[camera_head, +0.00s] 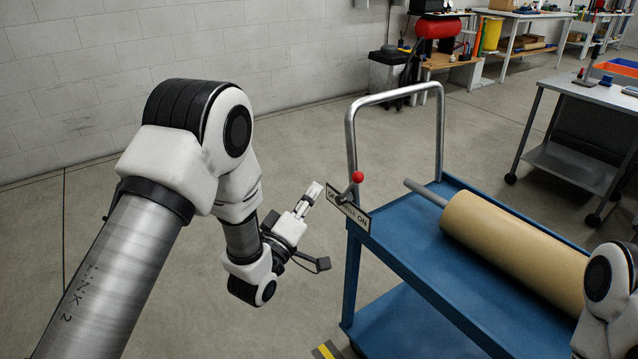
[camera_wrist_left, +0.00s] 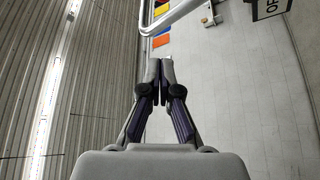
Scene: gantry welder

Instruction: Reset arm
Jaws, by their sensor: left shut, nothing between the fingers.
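My left arm comes in from the left in the head view, and its gripper (camera_head: 313,194) is shut and empty. It is in the air just left of the blue cart's corner, close to a sign plate (camera_head: 347,213) with a red-knobbed lever (camera_head: 357,178). A gap shows between the fingertips and the lever. In the left wrist view the two fingers (camera_wrist_left: 160,72) are together with nothing between them. Part of the sign plate (camera_wrist_left: 270,8) shows at that view's top right. Part of my right arm shows at the right edge of the head view, but its gripper is out of view.
The blue cart (camera_head: 425,262) has a tall metal handle (camera_head: 440,130) and carries a large tan roll (camera_head: 515,245). A steel table (camera_head: 590,105) stands at the back right, and a workbench (camera_head: 450,62) stands behind. Open floor lies between the wall and the cart.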

